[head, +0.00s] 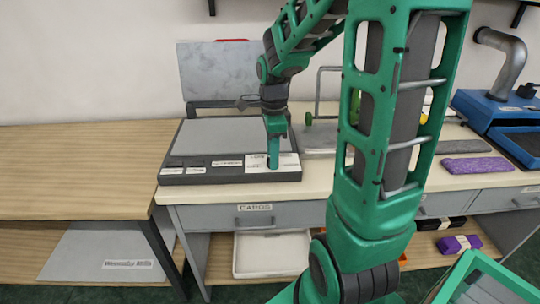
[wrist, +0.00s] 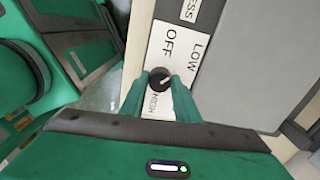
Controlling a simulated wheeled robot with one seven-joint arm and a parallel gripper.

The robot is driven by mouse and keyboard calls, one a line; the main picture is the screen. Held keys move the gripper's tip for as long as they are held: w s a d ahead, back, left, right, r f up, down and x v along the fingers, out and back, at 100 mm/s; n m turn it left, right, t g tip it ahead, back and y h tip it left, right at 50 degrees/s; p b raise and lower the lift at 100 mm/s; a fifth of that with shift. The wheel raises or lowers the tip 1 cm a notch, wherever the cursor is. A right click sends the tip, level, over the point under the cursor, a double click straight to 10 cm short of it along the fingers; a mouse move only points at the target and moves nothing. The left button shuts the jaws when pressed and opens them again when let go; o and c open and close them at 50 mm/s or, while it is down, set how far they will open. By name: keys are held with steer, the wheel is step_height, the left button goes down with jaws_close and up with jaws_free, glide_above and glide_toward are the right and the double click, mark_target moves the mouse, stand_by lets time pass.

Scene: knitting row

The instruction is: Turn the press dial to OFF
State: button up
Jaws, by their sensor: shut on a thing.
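The press (head: 205,140) sits on the bench with its grey lid (head: 222,75) raised behind it. A white label plate (head: 289,170) is at its front right corner. The round black press dial (wrist: 160,77) shows in the wrist view, with OFF and LOW printed above it and another word, apparently HIGH, below. A small pale mark shows on the dial; I cannot tell which label it points to. My gripper (wrist: 161,84) points at the plate, its two green fingertips shut on the dial's sides. In the head view my gripper (head: 273,160) hides the dial.
A drawer marked CARDS (head: 256,217) is below the press, with a white tray (head: 270,254) on the shelf beneath. A bare wooden table (head: 75,170) adjoins at left. A purple knitted piece (head: 478,165) and a blue machine (head: 500,115) are at right.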

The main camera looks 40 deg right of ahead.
steer(key=shift+w+n, duration=0.1)
steer(key=shift+n, duration=0.2)
steer(key=n, duration=0.3)
steer(key=shift+w+d+r+n, duration=0.1)
steer(key=shift+n, duration=2)
steer(key=o, duration=1)
steer(key=shift+o, duration=0.2)
